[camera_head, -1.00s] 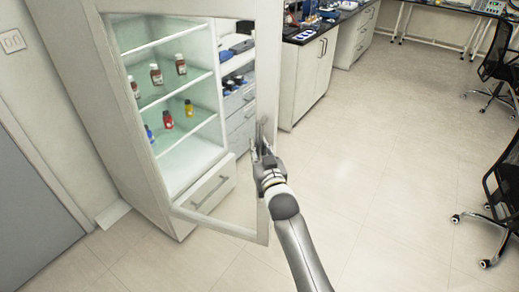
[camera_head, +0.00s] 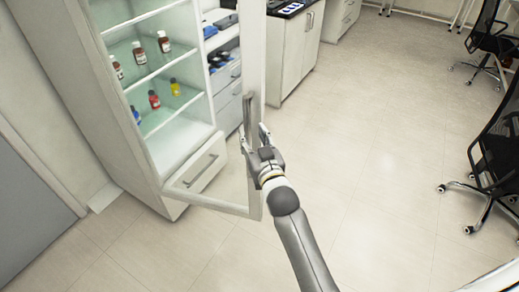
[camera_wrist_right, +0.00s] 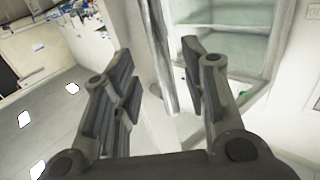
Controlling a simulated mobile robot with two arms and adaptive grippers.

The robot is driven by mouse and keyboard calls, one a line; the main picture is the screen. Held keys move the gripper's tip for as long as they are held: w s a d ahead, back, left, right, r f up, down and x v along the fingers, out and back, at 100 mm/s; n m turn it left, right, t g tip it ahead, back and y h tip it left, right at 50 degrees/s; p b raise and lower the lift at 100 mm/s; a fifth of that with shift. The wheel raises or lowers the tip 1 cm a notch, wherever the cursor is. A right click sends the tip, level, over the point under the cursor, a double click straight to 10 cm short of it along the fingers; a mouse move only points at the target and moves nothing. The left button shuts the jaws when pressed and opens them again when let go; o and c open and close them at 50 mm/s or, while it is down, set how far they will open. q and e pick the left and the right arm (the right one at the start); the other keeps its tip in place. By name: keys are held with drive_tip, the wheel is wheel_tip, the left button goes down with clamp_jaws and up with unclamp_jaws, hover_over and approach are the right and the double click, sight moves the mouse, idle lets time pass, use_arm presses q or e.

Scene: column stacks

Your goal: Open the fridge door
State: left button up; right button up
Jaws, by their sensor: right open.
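The white fridge (camera_head: 95,100) stands at the left in the head view, with its glass door swung open toward the right. The door's frame (camera_head: 256,90) and a grey vertical handle (camera_head: 249,125) on its free edge show next to my right gripper (camera_head: 254,135). The gripper is open, with a finger on each side near the handle's lower part. In the wrist view the open fingers (camera_wrist_right: 158,82) spread apart, and the handle (camera_wrist_right: 160,65) runs between them farther off. Contact cannot be told. My left gripper is not in view.
Small bottles (camera_head: 164,41) stand on the fridge shelves, above a closed drawer (camera_head: 200,168). White cabinets (camera_head: 292,50) stand behind the door. Black office chairs (camera_head: 495,140) are at the right. The floor between is clear.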

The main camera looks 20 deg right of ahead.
drive_tip(key=s, duration=0.6)
